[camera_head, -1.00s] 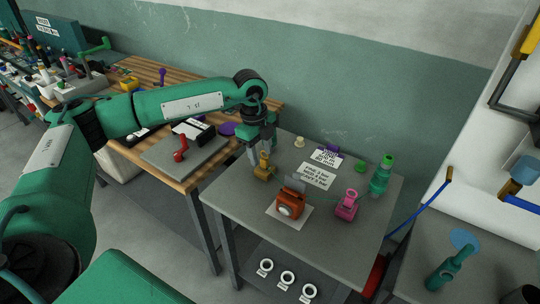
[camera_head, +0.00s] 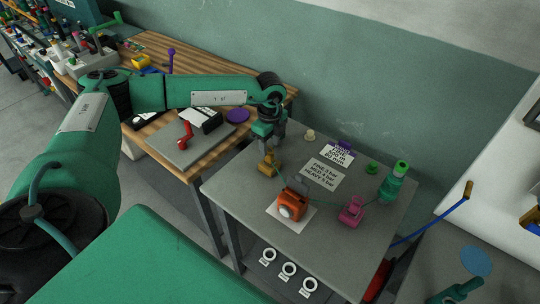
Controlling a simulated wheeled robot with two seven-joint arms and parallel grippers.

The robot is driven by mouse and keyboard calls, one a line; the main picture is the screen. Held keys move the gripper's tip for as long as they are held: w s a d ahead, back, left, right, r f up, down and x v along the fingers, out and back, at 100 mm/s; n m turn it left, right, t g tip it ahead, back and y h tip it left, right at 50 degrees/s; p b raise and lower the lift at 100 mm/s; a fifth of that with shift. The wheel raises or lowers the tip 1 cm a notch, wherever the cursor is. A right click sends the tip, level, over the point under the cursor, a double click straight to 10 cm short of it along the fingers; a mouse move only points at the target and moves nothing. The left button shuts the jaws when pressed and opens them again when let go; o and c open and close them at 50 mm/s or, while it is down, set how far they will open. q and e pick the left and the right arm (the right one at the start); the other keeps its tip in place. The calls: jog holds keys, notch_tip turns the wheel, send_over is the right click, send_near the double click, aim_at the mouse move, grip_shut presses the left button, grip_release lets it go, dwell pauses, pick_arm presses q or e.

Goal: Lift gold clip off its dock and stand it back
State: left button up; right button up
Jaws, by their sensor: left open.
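The gold clip (camera_head: 268,163) stands upright on the grey table (camera_head: 250,235) near its left edge, with a small loop at its top. What lies under it, such as a dock, is too small to make out. My left gripper (camera_head: 266,147) points down right above the gold clip, around or just over its top loop; I cannot tell if it touches. It is open. My right gripper is not in view.
An orange device (camera_head: 293,205) on a white sheet and a pink clip (camera_head: 351,211) stand nearby. A green bottle (camera_head: 393,181), a small green piece (camera_head: 371,167) and printed cards (camera_head: 324,174) lie further right.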

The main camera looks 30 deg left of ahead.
aim_at(270, 153)
pick_arm(q)
jog(key=shift+s+f+p, duration=0.15)
jog(key=shift+f+p, duration=0.35)
jog(key=shift+f, duration=0.15)
notch_tip(270, 153, down, 4)
jog(key=shift+r+p, duration=0.2)
jog(key=shift+p, duration=0.3)
jog(key=shift+f, duration=0.15)
grip_shut()
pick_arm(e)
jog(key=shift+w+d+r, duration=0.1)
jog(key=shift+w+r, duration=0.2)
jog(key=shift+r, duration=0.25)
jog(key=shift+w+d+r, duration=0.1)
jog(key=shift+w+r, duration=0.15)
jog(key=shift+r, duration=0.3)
